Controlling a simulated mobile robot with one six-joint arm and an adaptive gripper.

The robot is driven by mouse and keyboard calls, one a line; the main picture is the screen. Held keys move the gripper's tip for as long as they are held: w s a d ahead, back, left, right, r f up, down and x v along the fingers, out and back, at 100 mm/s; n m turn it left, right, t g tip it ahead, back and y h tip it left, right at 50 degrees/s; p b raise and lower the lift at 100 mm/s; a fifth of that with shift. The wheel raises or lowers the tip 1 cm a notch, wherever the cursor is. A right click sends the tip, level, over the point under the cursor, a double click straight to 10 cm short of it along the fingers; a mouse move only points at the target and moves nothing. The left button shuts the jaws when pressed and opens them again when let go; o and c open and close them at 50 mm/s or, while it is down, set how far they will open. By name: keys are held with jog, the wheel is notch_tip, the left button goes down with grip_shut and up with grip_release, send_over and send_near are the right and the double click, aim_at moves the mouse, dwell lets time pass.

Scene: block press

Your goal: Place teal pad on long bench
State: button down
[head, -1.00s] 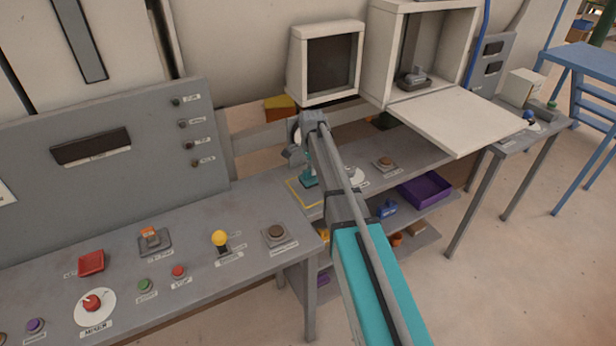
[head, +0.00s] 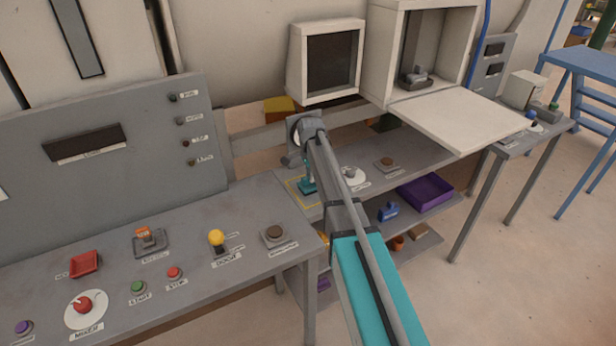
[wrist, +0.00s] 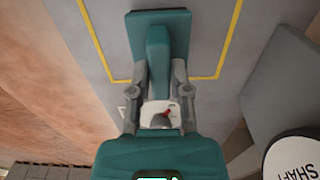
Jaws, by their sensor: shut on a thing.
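The teal pad (wrist: 176,20) is a flat plate with an upright teal grip. In the wrist view my gripper (wrist: 159,75) is shut on that grip, with a finger on each side. In the head view the teal pad (head: 307,187) shows small below my wrist, over a yellow outline (wrist: 98,45) on a grey bench top. The pad lies within the outline's sides as seen from the wrist. I cannot tell whether it touches the surface. My gripper's fingers are mostly hidden in the head view.
A grey bench (head: 200,222) with buttons, a yellow-knobbed lever (head: 217,240) and a red dial (head: 84,305) fills the left front. A dial (head: 350,173) and a brown button (head: 385,163) stand right of the pad. A purple tray (head: 425,190) sits on the lower shelf.

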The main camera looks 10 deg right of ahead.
jog(key=shift+f, duration=0.15)
jog(key=c, duration=0.6)
grip_release()
jog(key=shift+r, duration=0.2)
notch_tip(320, 180, up, 12)
jog(key=p, duration=1.2)
jog(key=shift+s, duration=0.15)
jog(key=s+n, duration=0.4)
jog(key=s, duration=0.5)
jog(key=s+n, duration=0.5)
jog(key=s, duration=0.5)
jog(key=s+n, duration=0.5)
jog(key=s, duration=0.5)
jog(key=shift+s+a, duration=0.15)
jog(key=shift+a, duration=0.2)
